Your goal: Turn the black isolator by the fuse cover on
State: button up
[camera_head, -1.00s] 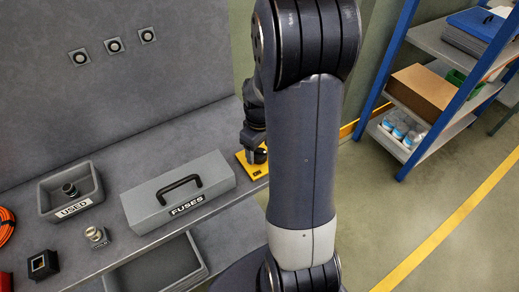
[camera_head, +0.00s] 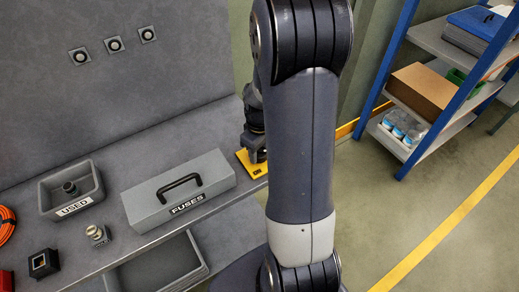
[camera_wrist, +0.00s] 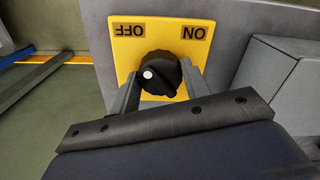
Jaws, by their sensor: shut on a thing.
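The black isolator knob (camera_wrist: 165,68) sits on a yellow plate (camera_wrist: 122,57) with OFF and ON labels, upside down in the wrist view. Its white dot is at the knob's left, on the OFF label's side. My gripper (camera_wrist: 160,75) is shut on the knob, one finger on each side. In the head view the yellow plate (camera_head: 246,164) is at the bench's right end, and my gripper (camera_head: 258,150) covers most of the knob. The grey fuse cover (camera_head: 160,204), marked FUSES with a black handle, stands left of the plate. It also shows at the wrist view's right edge (camera_wrist: 270,75).
A USED tray (camera_head: 50,211) with a dark part in it, a small metal part (camera_head: 98,236) and a black square socket (camera_head: 43,264) are on the bench's left. An open grey bin (camera_head: 157,268) is below the bench front. Blue-framed shelves (camera_head: 405,155) stand right across clear floor.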

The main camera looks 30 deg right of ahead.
jog(key=shift+m, duration=0.4)
jog(key=shift+c, duration=0.3)
jog(key=m+b, duration=0.1)
jog(key=m, duration=0.1)
jog(key=shift+f+m, duration=0.1)
jog(key=shift+m, duration=0.3)
jog(key=m+b, duration=0.1)
jog(key=m, duration=0.4)
jog(key=shift+m+b, duration=0.3)
jog(key=shift+b, duration=0.1)
jog(key=m, duration=0.4)
jog(key=shift+b, duration=0.4)
jog(key=m, duration=0.4)
jog(key=shift+m, duration=0.5)
jog(key=o, duration=1)
jog(key=shift+b, duration=0.3)
jog(key=shift+r, duration=0.2)
